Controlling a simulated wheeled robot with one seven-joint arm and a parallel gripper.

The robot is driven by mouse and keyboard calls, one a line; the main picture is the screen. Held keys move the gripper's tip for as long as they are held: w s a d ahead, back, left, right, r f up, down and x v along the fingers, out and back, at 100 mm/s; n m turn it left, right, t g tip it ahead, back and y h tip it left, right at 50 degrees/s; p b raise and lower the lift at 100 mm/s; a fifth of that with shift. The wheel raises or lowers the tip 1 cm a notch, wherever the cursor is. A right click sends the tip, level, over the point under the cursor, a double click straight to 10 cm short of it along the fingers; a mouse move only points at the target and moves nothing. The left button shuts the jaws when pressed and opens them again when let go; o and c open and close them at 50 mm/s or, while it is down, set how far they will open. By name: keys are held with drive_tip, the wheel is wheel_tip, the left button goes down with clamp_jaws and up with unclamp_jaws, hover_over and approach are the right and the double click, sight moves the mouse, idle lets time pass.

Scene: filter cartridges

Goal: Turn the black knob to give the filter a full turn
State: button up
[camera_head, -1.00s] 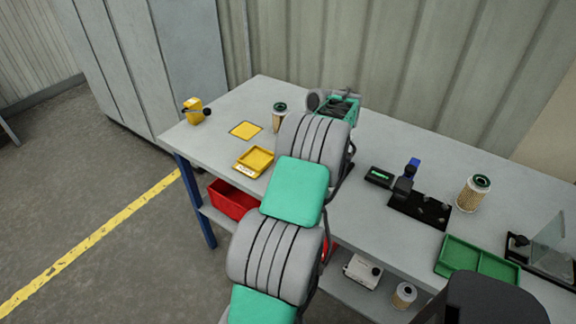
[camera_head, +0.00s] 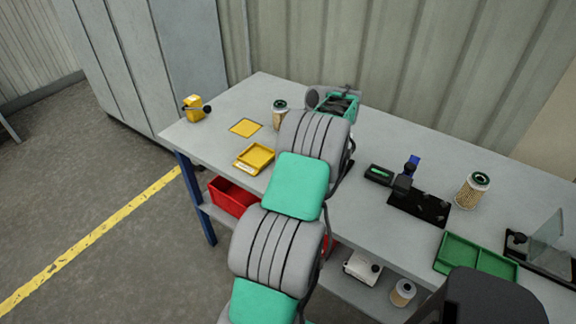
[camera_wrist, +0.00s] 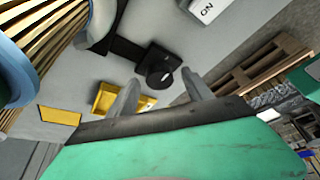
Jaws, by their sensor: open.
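The black knob (camera_wrist: 160,70) shows in the wrist view at the end of a dark arm or shaft (camera_wrist: 128,47), with a small pale mark on it. My gripper (camera_wrist: 160,77) is open. Its two fingers point toward the knob, one on each side in the picture; I see no contact. A pleated gold filter (camera_wrist: 48,38) with a blue end cap (camera_wrist: 14,75) fills the upper left of the wrist view, cut off by the frame. In the head view, my arm hides my gripper and the knob.
In the head view, a pleated filter (camera_head: 279,117) stands near a yellow mat (camera_head: 245,128) and yellow tray (camera_head: 256,157).

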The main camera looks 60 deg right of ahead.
drive_tip(key=shift+r, duration=0.1)
drive_tip(key=p+v, duration=0.4)
drive_tip(key=v, duration=0.3)
drive_tip(key=shift+r, duration=0.25)
drive_tip(key=shift+s, duration=0.15)
